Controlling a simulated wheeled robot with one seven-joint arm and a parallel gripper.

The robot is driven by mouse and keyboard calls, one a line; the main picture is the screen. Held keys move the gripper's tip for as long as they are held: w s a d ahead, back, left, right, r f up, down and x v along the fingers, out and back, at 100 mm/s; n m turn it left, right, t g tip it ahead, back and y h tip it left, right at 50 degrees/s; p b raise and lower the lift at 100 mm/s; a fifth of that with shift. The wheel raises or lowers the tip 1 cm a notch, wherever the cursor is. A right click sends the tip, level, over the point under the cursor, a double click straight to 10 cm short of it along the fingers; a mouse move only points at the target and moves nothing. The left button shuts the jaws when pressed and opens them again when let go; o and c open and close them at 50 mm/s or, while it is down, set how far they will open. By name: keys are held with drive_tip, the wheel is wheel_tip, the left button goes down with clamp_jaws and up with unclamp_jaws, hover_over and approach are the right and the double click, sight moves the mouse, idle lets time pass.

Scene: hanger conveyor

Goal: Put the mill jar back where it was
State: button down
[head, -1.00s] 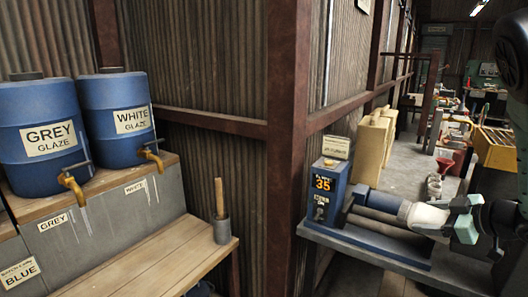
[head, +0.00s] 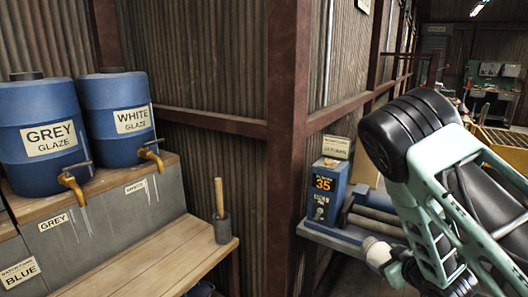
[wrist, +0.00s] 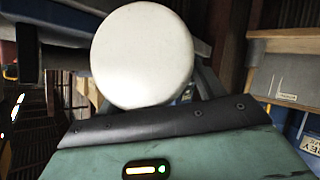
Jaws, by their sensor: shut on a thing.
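The mill jar (head: 376,249) is a white rounded jar. In the head view only a small part shows, low in front of the mill bench; my arm hides the rest. In the wrist view its round white end (wrist: 142,55) fills the upper middle. My gripper (head: 392,264) is shut on the jar, its fingers mostly hidden. The jar mill is a blue control box (head: 323,190) with an orange 35 display, beside dark horizontal rollers (head: 375,222). The visible part of the rollers is bare. The jar appears apart from them, nearer to me.
Blue grey-glaze (head: 42,130) and white-glaze (head: 118,110) barrels with taps stand at left. A wooden bench (head: 150,260) holds a grey pot (head: 221,228) with a wooden tool. A rusty post (head: 287,150) rises beside the mill. My arm covers the right side.

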drive_tip(key=shift+m+h, duration=0.7)
drive_tip(key=shift+h, duration=0.1)
drive_tip(key=f, duration=0.1)
drive_tip(key=s+f, duration=0.2)
drive_tip(key=shift+a+f, duration=0.2)
drive_tip(key=shift+f, duration=0.2)
drive_tip(key=shift+s+f, duration=0.1)
drive_tip(key=shift+s, duration=0.25)
drive_tip(key=v, duration=0.4)
drive_tip(key=shift+s, duration=0.4)
